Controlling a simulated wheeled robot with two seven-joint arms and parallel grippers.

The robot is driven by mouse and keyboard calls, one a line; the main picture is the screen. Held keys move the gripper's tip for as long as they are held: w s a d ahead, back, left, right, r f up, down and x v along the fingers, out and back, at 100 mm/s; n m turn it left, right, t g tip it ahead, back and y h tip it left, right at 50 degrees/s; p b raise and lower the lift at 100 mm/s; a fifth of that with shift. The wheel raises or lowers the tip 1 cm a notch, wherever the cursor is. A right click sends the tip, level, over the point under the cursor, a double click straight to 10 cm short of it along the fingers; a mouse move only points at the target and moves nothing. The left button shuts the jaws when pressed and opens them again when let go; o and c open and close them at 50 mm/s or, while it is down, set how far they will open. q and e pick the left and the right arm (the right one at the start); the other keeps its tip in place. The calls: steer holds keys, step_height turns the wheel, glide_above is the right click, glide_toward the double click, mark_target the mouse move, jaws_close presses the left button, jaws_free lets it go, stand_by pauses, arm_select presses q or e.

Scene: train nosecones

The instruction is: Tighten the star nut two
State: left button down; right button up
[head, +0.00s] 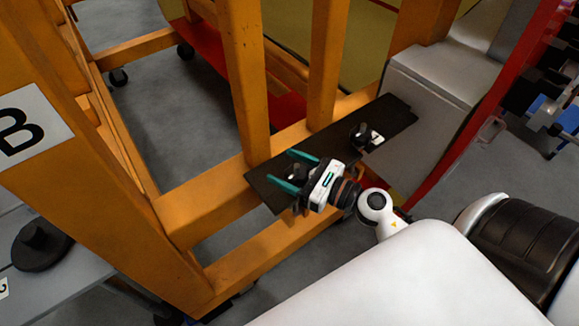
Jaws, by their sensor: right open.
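A black star nut (297,172) stands near the left end of a dark flat plate (400,115) that lies across the orange wooden frame. My right gripper (280,167) is open, with its two teal fingers over this end of the plate. In this view the nut shows between the fingers, partly hidden by the gripper body. I cannot tell whether the fingers touch it. A second black star nut (361,132), with a light part beside it, stands further right on the plate, clear of the gripper. No numbers show on the nuts. My left gripper is not in view.
Orange upright beams (245,75) rise just behind the plate. A grey-white block (440,85) and a red edge stand at its right end. A sign marked B (30,125) is on the left post. A grey surface with a black round knob (42,243) is at lower left.

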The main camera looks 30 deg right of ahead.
steer(key=b+v, duration=0.6)
steer(key=v, duration=0.6)
stand_by(0.5)
